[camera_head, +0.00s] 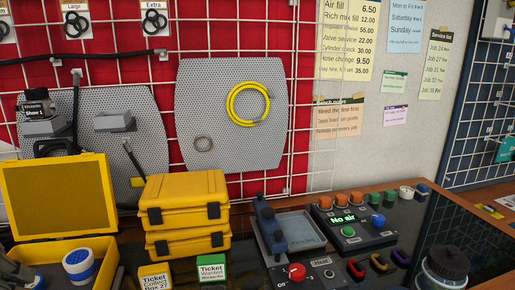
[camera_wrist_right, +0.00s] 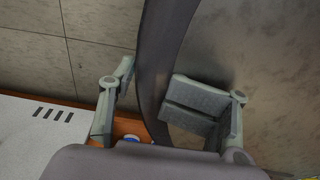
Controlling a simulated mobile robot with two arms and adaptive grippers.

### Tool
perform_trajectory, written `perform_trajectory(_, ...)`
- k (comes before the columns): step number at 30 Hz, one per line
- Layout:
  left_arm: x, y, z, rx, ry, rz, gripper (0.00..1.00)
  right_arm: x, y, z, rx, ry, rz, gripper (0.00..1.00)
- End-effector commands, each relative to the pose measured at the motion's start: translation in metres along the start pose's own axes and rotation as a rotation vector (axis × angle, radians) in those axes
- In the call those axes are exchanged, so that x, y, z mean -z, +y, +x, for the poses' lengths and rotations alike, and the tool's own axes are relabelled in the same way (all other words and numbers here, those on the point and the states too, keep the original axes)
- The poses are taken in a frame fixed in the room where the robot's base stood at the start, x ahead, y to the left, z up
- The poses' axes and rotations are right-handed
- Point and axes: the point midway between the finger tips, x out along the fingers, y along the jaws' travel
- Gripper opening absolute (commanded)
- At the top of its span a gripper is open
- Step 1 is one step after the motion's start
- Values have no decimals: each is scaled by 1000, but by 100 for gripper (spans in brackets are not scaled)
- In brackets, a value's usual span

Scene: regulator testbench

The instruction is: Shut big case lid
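The big yellow case stands open at the lower left of the head view. Its lid (camera_head: 55,197) is raised almost upright behind its base (camera_head: 101,252). A white jar with a blue band (camera_head: 80,264) is in or in front of the base. A dark grey jointed part, apparently my left gripper (camera_head: 14,272), is cut off at the lower left corner beside the case; its fingertips are not clear. My right gripper (camera_wrist_right: 158,103) shows only in the right wrist view, its fingers apart. A dark curved band (camera_wrist_right: 161,60) passes by the fingers; I cannot tell what it is.
Two shut yellow cases (camera_head: 186,199) are stacked right of the open one. Ticket cards (camera_head: 212,268) stand in front. A blue clamp-like tool (camera_head: 270,225), a grey tray (camera_head: 301,230) and a control box (camera_head: 354,228) fill the bench to the right. A pegboard wall is behind.

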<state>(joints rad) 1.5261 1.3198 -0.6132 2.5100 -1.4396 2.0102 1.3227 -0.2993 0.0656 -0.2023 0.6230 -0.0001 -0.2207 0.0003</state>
Motion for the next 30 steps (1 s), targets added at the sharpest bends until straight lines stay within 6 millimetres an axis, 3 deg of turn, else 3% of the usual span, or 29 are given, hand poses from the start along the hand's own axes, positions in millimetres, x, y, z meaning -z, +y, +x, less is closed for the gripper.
perform_trajectory(10, -3, 0, -5, 0, 0, 0, 0, -1, 5, -6, -6, -3, 1, 40)
perform_trajectory(25, -32, 0, -46, 0, 0, 1, 0, 0, 18, -56, -22, -10, -2, 40)
perform_trajectory(30, -35, 0, -51, 0, 0, 1, 0, 1, 17, -63, -19, -8, -5, 40)
